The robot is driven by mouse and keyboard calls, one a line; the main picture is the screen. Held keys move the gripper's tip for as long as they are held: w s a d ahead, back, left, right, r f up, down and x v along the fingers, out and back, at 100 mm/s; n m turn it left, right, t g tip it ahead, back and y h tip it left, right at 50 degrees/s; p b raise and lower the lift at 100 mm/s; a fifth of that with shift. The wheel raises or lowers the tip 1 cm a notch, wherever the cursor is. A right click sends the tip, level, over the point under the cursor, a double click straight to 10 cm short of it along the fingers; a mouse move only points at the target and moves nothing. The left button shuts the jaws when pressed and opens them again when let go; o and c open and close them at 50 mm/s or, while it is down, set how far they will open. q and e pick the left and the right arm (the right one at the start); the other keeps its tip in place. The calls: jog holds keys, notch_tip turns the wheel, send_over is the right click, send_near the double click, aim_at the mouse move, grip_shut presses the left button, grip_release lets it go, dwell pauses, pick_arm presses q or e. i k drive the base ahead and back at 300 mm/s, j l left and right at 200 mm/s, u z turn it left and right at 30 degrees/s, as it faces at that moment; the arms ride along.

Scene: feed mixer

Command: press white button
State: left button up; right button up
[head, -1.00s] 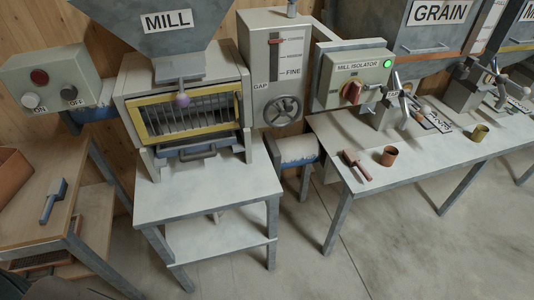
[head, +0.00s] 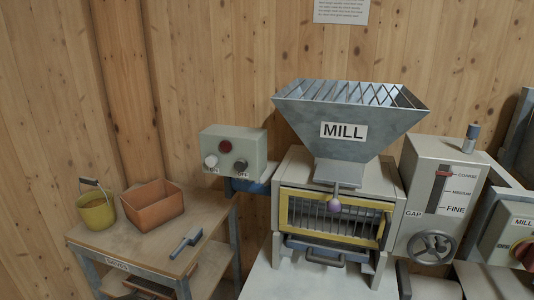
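The white button (head: 211,161) is on the left of the front of a grey-green control box (head: 247,146), above a label that reads ON in the earlier frame. A dark button (head: 240,165) marked OFF sits to its right. A red button or lamp (head: 225,146) is above and between them. The box is mounted left of the mill (head: 335,204). Neither of my grippers shows in the head view.
Left of the mill, a wooden table (head: 133,244) holds a yellow bucket (head: 96,212), an orange bin (head: 152,205) and a blue-grey scoop (head: 186,242). The gap box (head: 440,189) with its handwheel (head: 432,247) stands right of the mill. A wooden wall is behind.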

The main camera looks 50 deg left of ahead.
aim_at(211, 161)
jog(key=u, duration=1.75)
